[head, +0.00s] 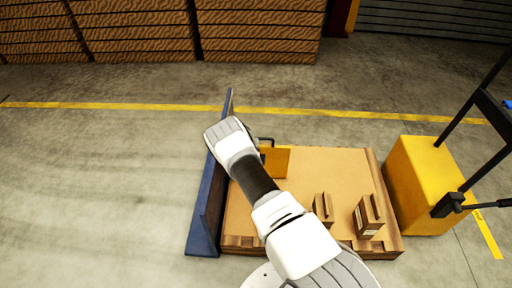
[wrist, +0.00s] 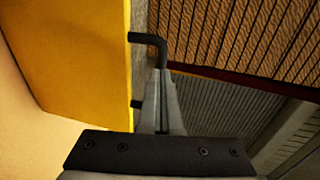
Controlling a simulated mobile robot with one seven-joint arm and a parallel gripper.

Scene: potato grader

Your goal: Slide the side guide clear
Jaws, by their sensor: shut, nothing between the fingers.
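A yellow-orange upright panel (head: 275,161) stands on the tan deck, just right of my wrist in the head view. I take it for the side guide. In the wrist view the panel (wrist: 85,55) fills the left side, and a black bracket handle (wrist: 148,39) sticks out from its edge. My gripper (wrist: 165,78) is shut and empty, its fingers right at the handle. They overlap the handle's long bar, so most of the bar is hidden; I cannot tell whether they touch it. In the head view my arm hides the fingers, and part of the handle (head: 266,140) shows.
A long blue board (head: 204,215) stands along the deck's left edge, close to my arm. Two small brown boxes (head: 323,208) (head: 369,215) sit on the deck (head: 330,165). A yellow machine (head: 425,185) with black bars stands right. Open floor lies left.

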